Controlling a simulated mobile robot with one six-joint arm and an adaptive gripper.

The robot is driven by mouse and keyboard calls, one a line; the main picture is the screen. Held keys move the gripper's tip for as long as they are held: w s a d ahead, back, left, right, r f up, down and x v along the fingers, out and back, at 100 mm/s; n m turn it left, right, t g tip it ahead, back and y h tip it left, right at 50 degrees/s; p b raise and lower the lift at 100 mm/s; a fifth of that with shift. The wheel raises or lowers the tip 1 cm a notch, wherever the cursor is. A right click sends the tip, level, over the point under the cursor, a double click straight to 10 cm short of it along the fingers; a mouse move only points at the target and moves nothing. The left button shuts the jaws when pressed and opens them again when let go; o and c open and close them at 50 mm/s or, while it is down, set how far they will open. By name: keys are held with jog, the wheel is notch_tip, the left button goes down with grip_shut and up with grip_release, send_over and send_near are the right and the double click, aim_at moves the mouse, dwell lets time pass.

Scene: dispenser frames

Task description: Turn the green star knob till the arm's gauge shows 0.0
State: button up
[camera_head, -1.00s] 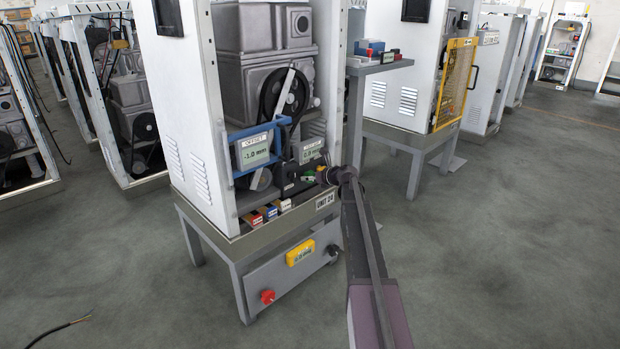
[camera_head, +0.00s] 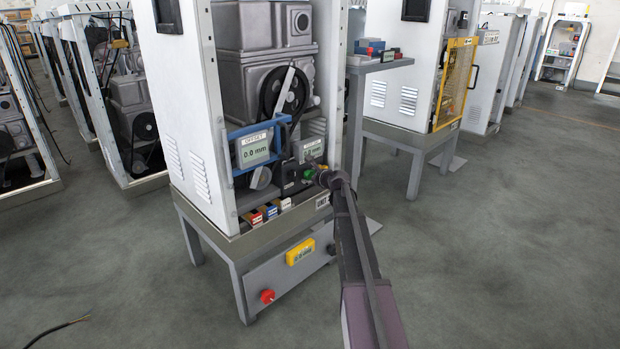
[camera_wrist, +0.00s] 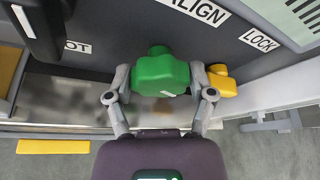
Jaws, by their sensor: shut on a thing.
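The green star knob (camera_wrist: 158,72) sits below the ALIGN label in the wrist view, with a white mark on its face. My gripper (camera_wrist: 160,84) is shut on it, one finger at each side. In the head view the knob (camera_head: 308,174) is small and partly hidden by my gripper (camera_head: 324,178). The blue-framed gauge (camera_head: 255,149), labelled OFFSET, reads 0.0 mm. A smaller grey gauge (camera_head: 313,149) stands right of it; its reading is too small to be sure of.
A yellow knob (camera_wrist: 223,80) is close to my right finger, near the LOCK label (camera_wrist: 259,39). A black handle (camera_wrist: 42,30) hangs at the upper left of the wrist view. Coloured blocks (camera_head: 270,211) lie on the cabinet ledge. A red button (camera_head: 267,296) is lower down.

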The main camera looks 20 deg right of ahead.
dwell(0.4)
jog(key=o, duration=0.9)
jog(key=shift+c, duration=0.2)
